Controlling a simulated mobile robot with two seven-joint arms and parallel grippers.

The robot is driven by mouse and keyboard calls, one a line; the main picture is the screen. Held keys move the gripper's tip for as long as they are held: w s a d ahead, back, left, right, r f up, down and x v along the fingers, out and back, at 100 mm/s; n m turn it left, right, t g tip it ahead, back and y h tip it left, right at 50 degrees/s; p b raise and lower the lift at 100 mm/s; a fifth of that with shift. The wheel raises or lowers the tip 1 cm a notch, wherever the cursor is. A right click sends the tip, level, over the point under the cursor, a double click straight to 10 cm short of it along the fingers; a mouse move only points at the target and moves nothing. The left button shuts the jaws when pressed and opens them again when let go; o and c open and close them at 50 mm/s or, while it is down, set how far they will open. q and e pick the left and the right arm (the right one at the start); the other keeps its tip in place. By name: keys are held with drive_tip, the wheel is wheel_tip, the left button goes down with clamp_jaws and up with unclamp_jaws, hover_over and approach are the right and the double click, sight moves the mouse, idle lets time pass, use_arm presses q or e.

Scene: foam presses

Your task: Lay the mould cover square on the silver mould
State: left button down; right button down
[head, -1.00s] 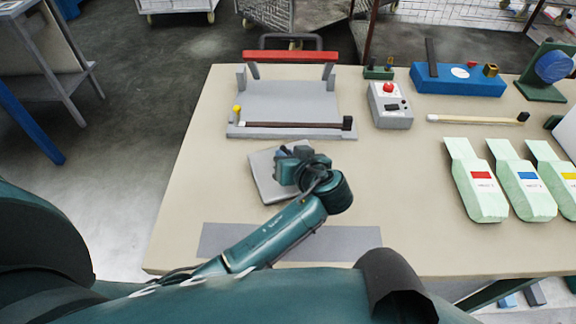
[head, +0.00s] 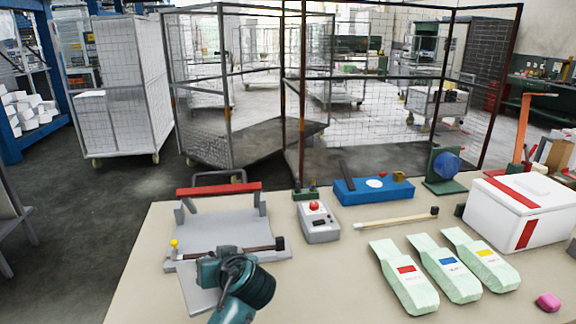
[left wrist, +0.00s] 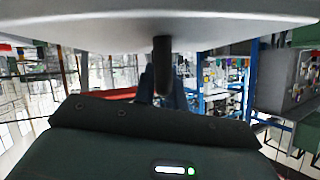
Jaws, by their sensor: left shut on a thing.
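The silver mould (head: 225,224) is a flat grey base with a red bar (head: 218,188) on grey posts across its back. A dark rod with a black end block (head: 279,243) lies along its front edge. The mould cover (head: 197,298) is a thin grey plate under my left gripper (head: 217,274), overlapping the mould's front edge in the head view. Its height above the mould is unclear. In the left wrist view the cover (left wrist: 90,30) fills the top, and my left gripper (left wrist: 162,88) is shut on its dark handle (left wrist: 162,55). My right gripper is not in view.
A grey control box (head: 319,222) with a red button stands right of the mould. Behind it are a blue block (head: 374,191) and a green stand (head: 443,170). Wire cages stand behind the table.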

sight(192, 279)
use_arm(q)
drive_tip(key=s+a+m+h, duration=0.1)
drive_tip(key=s, duration=0.1)
drive_tip(key=s+a+f+t, duration=0.1)
drive_tip(key=s, duration=0.1)
drive_tip(key=s+a+m+h, duration=0.1)
drive_tip(key=s, duration=0.1)
drive_tip(key=shift+a+f+m+t+h, duration=0.1)
drive_tip(key=shift+f+m+t+h, duration=0.15)
drive_tip(key=shift+m+t+h, duration=0.05)
drive_tip(key=s+d+r+m+h, duration=0.1)
drive_tip(key=s+m+h, duration=0.1)
drive_tip(key=s, duration=0.3)
drive_tip(key=s+d+r+m+t+h, duration=0.1)
drive_tip(key=s+d+r+m+h, duration=0.1)
drive_tip(key=s, duration=0.3)
drive_tip(key=shift+s+r+m+t+h, duration=0.25)
drive_tip(key=shift+m+t+h, duration=0.05)
drive_tip(key=shift+m+h, duration=0.35)
